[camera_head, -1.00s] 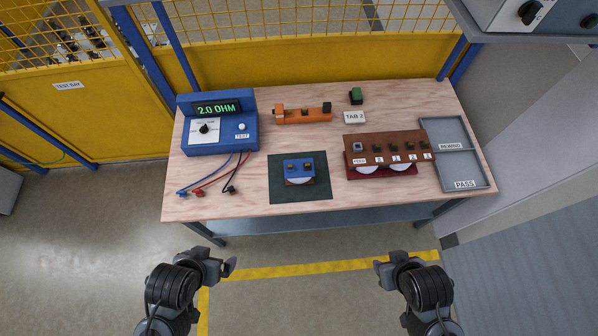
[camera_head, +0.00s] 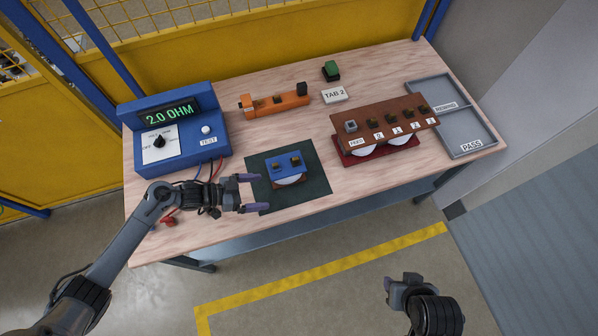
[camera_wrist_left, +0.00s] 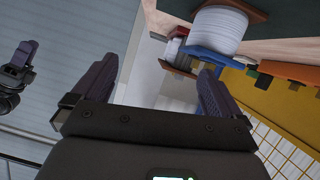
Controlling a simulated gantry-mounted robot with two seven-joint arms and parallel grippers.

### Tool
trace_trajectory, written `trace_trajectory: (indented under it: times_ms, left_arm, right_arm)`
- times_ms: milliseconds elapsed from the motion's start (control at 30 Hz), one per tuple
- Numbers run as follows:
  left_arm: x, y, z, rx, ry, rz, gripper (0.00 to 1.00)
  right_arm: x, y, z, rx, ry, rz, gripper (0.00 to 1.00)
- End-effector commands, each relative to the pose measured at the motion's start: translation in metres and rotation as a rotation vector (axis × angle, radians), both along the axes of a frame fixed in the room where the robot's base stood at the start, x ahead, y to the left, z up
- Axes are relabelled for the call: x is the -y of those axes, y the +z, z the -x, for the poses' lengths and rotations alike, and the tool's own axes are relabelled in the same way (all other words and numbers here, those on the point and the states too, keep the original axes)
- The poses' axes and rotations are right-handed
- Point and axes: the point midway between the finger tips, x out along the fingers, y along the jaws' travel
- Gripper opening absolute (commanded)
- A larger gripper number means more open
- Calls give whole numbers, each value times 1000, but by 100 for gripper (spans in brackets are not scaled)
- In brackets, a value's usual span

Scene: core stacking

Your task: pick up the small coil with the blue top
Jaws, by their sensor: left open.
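The small coil with the blue top (camera_head: 285,165) stands on a dark green mat (camera_head: 312,190). Its blue top bears two small dark terminals, and a bit of white winding and brown base shows below. In the left wrist view the coil's white winding (camera_wrist_left: 217,32) shows large at the upper right, beyond the fingers. My left gripper (camera_head: 254,192) is open and empty, just left of the coil, fingers pointing towards it. It also shows in the left wrist view (camera_wrist_left: 155,90). My right gripper (camera_head: 397,288) is off the table's front; its jaw opening is unclear.
A blue meter (camera_head: 173,130) reading 2.0 OHM stands left, with leads partly behind my left arm. An orange fixture (camera_head: 275,104), a green-topped block (camera_head: 331,71) and a TAB 2 plate (camera_head: 334,95) lie behind. A brown-topped coil rack (camera_head: 390,125) and grey trays (camera_head: 470,125) are right.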

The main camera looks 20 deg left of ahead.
Motion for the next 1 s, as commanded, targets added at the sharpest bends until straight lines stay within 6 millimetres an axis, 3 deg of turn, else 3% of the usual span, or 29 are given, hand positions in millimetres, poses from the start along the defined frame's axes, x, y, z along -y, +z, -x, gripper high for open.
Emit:
trace_trajectory:
  times_ms: [33,133,267,400,633,1000]
  left_arm:
    - [-17,-15,-17,19,4,-32,100]
    - [-36,-10,-43,65,14,-69,100]
    - [-44,2,-64,114,16,-88,100]
    - [-38,5,-78,135,18,-88,100]
    - [-13,-5,-94,135,18,-88,100]
    - [6,-18,-104,134,18,-88,100]
  right_arm:
    - [0,-23,0,1,-1,0,43]
    - [0,-37,-1,3,-1,0,43]
    - [2,-47,-1,5,2,6,43]
    - [5,-50,-1,7,8,17,43]
    - [5,-50,-1,8,9,18,43]
    - [3,-51,-1,8,4,11,43]
